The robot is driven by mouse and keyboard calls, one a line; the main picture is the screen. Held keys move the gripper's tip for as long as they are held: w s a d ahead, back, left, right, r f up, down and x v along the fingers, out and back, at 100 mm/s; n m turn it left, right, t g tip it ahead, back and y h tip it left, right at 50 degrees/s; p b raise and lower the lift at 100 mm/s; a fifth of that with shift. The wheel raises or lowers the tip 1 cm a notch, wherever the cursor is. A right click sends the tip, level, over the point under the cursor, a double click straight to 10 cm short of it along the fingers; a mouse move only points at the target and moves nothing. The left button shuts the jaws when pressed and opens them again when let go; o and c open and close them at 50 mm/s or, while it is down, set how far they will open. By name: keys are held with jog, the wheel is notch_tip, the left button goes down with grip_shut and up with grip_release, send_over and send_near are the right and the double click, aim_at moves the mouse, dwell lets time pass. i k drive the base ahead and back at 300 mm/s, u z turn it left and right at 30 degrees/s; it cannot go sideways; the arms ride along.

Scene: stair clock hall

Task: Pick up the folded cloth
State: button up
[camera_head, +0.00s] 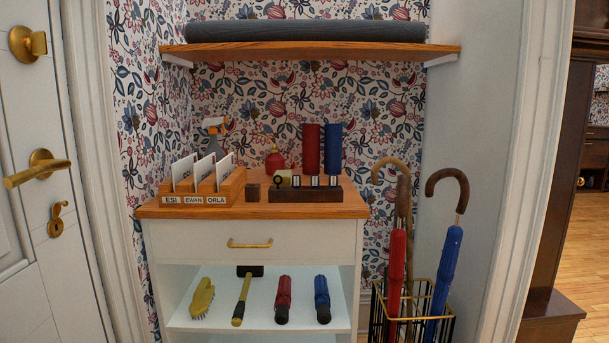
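No thing in view is clearly the folded cloth. A small pale-yellow item (284,174) sits on the cabinet top (346,210), behind the left end of a dark wooden block, which hides its lower part; I cannot tell if it is cloth. A long dark grey-blue item (305,31), rolled or folded, lies along the high wooden shelf (310,49). My gripper does not show in this view.
The cabinet top holds a card holder (203,188), a red bulb bottle (274,161), a dark block (305,194) and red (311,148) and blue (334,148) cylinders. A brush, mallet and folded umbrellas lie below. An umbrella stand (412,317) is right; a door (38,240) left.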

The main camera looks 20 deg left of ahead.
aim_at(287, 175)
jog(key=z, duration=0.05)
jog(key=i, duration=0.7)
jog(key=u, duration=0.85)
jog(key=i, duration=0.6)
jog(key=u, duration=0.65)
